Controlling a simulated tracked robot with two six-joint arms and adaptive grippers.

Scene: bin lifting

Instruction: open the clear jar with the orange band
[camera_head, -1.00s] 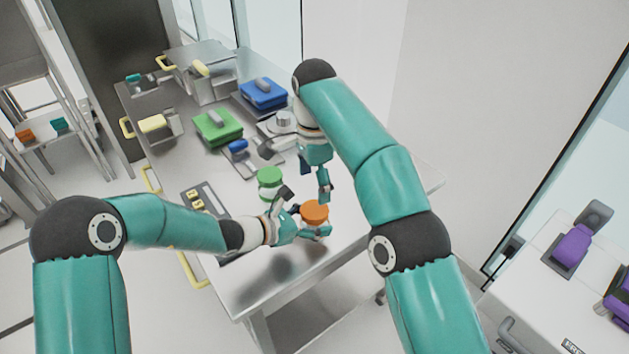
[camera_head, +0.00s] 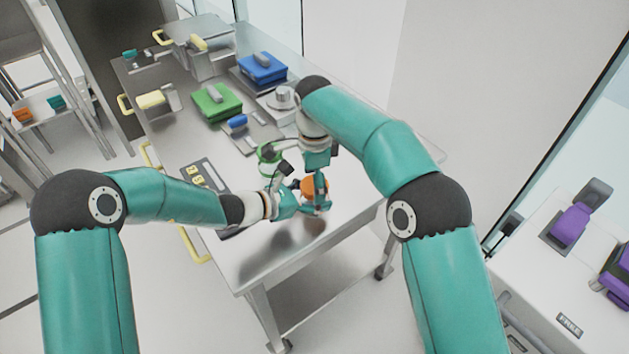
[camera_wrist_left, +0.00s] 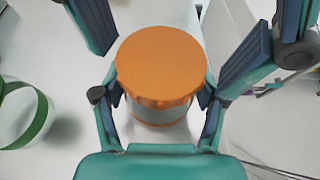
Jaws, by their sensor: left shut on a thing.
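The clear jar with the orange band (camera_wrist_left: 160,110) stands below the middle of the left wrist view, its orange lid (camera_wrist_left: 161,62) on top. In the head view, only part of the orange lid (camera_head: 311,185) shows between my grippers. My left gripper (camera_head: 305,204) is shut on the jar's body, one finger on each side below the lid. My right gripper (camera_head: 319,186) comes down from above at the lid. Its fingers look spread wide around the lid in the left wrist view, apart from it. The fingers hide much of the jar in the head view.
A jar with green parts (camera_head: 268,153) stands close behind, partly hidden; its green band (camera_wrist_left: 38,122) shows at the left wrist view's edge. A panel with yellow parts (camera_head: 204,184), a green box (camera_head: 216,104) and a blue box (camera_head: 262,68) are on the steel table (camera_head: 262,262). The front end is clear.

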